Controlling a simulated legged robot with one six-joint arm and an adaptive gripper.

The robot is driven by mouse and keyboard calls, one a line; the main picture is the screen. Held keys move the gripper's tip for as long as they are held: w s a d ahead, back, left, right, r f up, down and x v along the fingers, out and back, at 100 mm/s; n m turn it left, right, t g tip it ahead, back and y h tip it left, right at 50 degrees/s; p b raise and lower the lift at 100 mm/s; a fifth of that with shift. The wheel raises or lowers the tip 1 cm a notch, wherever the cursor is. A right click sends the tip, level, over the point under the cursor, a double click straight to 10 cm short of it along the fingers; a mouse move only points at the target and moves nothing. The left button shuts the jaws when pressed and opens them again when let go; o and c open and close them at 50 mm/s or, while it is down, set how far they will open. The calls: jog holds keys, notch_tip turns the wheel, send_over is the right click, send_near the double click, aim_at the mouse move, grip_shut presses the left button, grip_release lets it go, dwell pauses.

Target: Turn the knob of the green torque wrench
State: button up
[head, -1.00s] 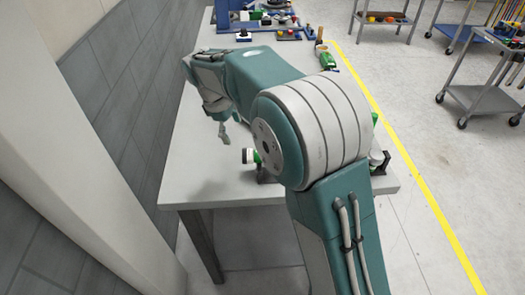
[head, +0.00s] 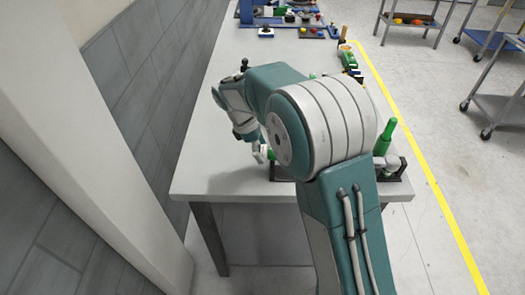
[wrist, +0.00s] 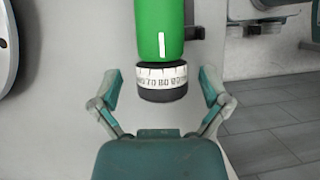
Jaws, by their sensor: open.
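The green torque wrench (wrist: 159,28) comes in from the top of the wrist view, with its white scaled knob (wrist: 162,78) and dark end cap facing my gripper. My gripper (wrist: 160,73) is open, with one finger on each side of the knob and a visible gap on both sides. Whether the fingers are level with the knob in depth is hard to tell. In the head view my gripper (head: 261,153) is by the near end of the table, at the wrench's knob end. My arm hides most of the wrench there.
The grey table (head: 215,165) has bare room left of my arm. Blue fixtures and small parts (head: 290,18) sit at the far end. A grey cart (head: 500,85) stands off to the right.

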jog(key=shift+a+f, duration=0.15)
jog(key=shift+f, duration=0.15)
jog(key=shift+d, duration=0.2)
jog(key=c, duration=1.2)
jog(key=shift+o, duration=0.2)
